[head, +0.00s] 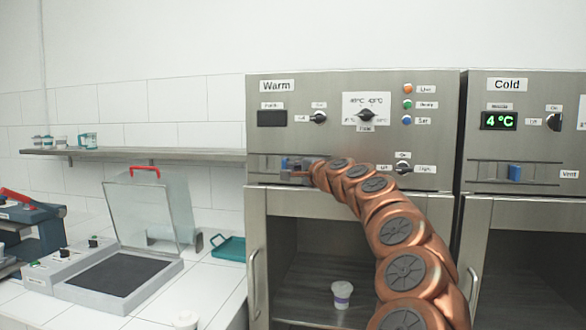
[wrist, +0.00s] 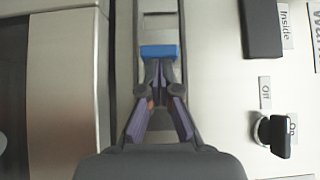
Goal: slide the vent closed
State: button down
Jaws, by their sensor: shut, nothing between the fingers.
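The Warm unit's vent is a horizontal slot strip (head: 262,166) below its panel, mostly hidden on the right by my arm. In the head view my gripper (head: 291,168) is at the left part of the Warm strip, and the tab there is hard to make out.
The Warm panel has several knobs (head: 366,115) and buttons. The Cold unit on the right has its own vent with a blue tab (head: 514,173). A door handle (head: 253,285) projects below the strip.

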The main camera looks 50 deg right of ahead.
jog(key=shift+w+a, duration=0.1)
jog(key=shift+a, duration=0.05)
jog(key=s+b, duration=0.2)
jog(key=s, duration=1.1)
jog(key=shift+s+a, duration=0.15)
jog(key=shift+s, duration=0.05)
dwell(0.4)
